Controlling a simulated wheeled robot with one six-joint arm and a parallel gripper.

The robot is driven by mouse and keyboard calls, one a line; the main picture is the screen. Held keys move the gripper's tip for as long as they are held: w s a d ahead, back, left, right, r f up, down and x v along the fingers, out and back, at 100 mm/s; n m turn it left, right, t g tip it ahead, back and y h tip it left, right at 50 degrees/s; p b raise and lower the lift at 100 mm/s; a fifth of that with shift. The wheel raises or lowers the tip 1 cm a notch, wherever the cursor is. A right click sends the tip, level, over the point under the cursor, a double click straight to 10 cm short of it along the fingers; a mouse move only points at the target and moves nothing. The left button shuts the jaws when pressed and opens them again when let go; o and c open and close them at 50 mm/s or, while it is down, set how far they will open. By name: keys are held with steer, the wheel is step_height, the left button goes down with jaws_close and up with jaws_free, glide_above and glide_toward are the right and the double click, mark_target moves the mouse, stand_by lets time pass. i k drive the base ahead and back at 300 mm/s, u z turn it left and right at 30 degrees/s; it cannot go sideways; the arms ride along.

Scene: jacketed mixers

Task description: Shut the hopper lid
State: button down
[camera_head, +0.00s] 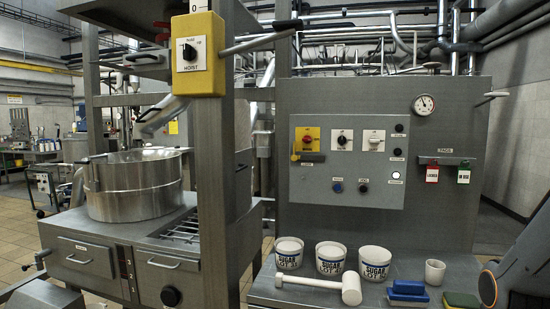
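No part shows clearly as the hopper lid. A steel box (150,12) at the top left is cut off by the upper edge, so I cannot tell whether it is the hopper or how its lid stands. Below it, a round steel bowl (135,190) stands on a steel cabinet (75,228); a slanted metal chute (160,115) hangs above its rim. My gripper is out of view; only a dark part of my arm shows at the lower right edge.
A yellow hoist switch box (197,55) sits on a steel post, with a lever (258,43) beside it. A control panel (348,160) stands behind the right bench. Sugar tubs (331,260), a white mallet (330,287), a cup (434,272) and a blue brush (408,290) crowd that bench.

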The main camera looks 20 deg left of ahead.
mark_target(243, 158)
steer(key=z, duration=0.2)
steer(key=k, duration=0.45)
steer(key=u, duration=0.8)
steer(key=i, duration=1.3)
steer(key=z, duration=0.1)
